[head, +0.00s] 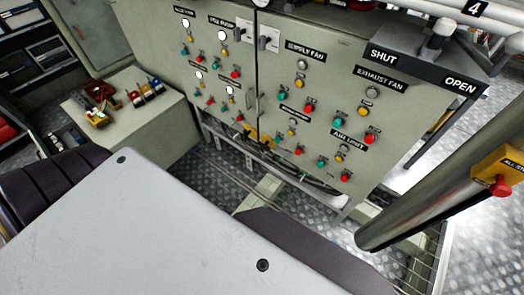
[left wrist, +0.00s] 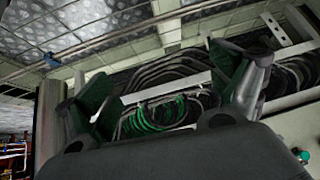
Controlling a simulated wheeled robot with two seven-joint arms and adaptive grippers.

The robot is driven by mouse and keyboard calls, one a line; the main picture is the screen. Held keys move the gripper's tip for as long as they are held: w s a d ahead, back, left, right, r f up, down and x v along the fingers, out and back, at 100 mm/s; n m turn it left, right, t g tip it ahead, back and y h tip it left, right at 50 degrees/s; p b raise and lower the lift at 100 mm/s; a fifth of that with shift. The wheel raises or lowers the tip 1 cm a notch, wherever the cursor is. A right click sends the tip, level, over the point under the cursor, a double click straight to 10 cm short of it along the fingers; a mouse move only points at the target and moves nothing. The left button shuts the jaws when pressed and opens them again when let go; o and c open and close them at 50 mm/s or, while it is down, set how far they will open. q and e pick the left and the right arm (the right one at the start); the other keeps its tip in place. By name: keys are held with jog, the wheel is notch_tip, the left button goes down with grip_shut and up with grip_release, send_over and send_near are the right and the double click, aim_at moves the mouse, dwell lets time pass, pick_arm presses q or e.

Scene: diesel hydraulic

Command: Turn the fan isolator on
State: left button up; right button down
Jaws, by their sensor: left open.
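The grey control cabinet (head: 215,75) stands ahead, its front covered with labelled rows of buttons and lamps. The SUPPLY FAN label (head: 305,51) and EXHAUST FAN label (head: 380,79) are on its right door. Cables (left wrist: 165,112) lie beyond the fingers, apparently in the cabinet's open bottom. My right gripper is not in view.
A grey bench (head: 150,120) with coloured padlocks or tags stands at the left. A thick pipe (head: 440,180) with a yellow box and red button (head: 500,186) slants across the right. A SHUT/OPEN plate (head: 425,68) overhangs the cabinet's right side. Tread-plate floor (head: 215,170) shows below.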

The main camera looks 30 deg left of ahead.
pick_arm(q)
jog(key=w+a+r+t+b, duration=0.2)
jog(key=w+b, duration=0.3)
jog(key=w, duration=0.1)
jog(key=w+a+r+t+b, duration=0.2)
jog(key=w+a+b, duration=0.1)
jog(key=w+b, duration=0.15)
jog(key=w+r+t+h+b, duration=0.1)
jog(key=w+r+t+b, duration=0.5)
jog(key=b, duration=0.8)
jog(key=shift+w+r+h, duration=0.4)
jog(key=shift+w+r, duration=1.45)
jog(key=shift+r, duration=0.75)
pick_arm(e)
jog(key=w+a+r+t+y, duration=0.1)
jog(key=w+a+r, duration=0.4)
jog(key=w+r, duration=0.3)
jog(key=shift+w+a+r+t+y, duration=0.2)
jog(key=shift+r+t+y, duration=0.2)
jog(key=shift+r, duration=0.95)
pick_arm(q)
jog(key=shift+a, duration=0.1)
jog(key=shift+w, duration=0.15)
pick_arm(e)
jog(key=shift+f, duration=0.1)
